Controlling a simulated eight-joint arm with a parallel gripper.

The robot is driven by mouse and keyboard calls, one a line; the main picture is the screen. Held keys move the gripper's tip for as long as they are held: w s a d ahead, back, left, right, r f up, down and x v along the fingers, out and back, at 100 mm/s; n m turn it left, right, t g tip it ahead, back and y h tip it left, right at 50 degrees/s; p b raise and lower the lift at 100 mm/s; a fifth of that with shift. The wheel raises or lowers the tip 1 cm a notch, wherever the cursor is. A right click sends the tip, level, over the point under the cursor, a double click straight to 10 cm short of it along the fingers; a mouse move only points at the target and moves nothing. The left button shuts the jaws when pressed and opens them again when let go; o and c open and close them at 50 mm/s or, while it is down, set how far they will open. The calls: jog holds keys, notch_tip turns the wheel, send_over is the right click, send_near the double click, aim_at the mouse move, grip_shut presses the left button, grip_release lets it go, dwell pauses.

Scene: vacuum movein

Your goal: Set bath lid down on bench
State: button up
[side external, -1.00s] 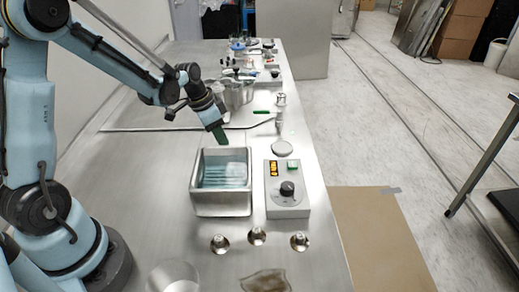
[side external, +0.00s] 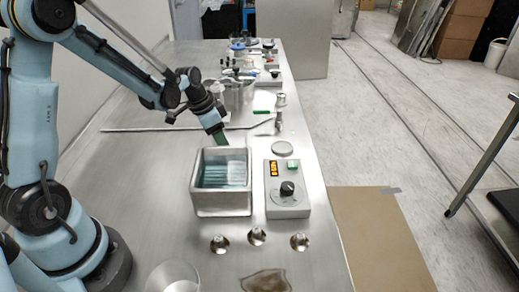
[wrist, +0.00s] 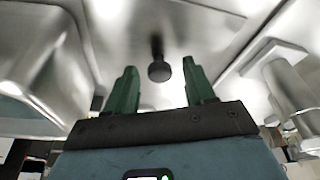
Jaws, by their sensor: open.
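The open steel bath (side external: 222,208) stands on the bench (side external: 160,215), with bluish liquid inside and no lid over it. My gripper (side external: 221,139) is just behind the bath's back rim, pointing down. In the wrist view its two green fingers (wrist: 157,85) are spread apart and empty. A dark round knob (wrist: 159,71) shows in line with the gap between the fingers, apart from both. It stands on a shiny metal surface that looks like the bath lid. I cannot make out the lid's outline clearly in the side view.
A control box (side external: 288,200) with a dial stands right of the bath. A grey disc (side external: 282,148) lies behind the box. Several small metal fittings (side external: 257,237) stand in front. A steel pot (side external: 238,95) and a metal valve (side external: 280,102) are behind the gripper.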

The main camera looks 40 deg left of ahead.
jog(key=v, duration=1.2)
jog(key=s+d+n+t+y, duration=0.1)
jog(key=s+d+n+t, duration=0.3)
jog(key=s+d, duration=0.5)
jog(key=shift+d+r, duration=0.4)
jog(key=shift+d, duration=0.75)
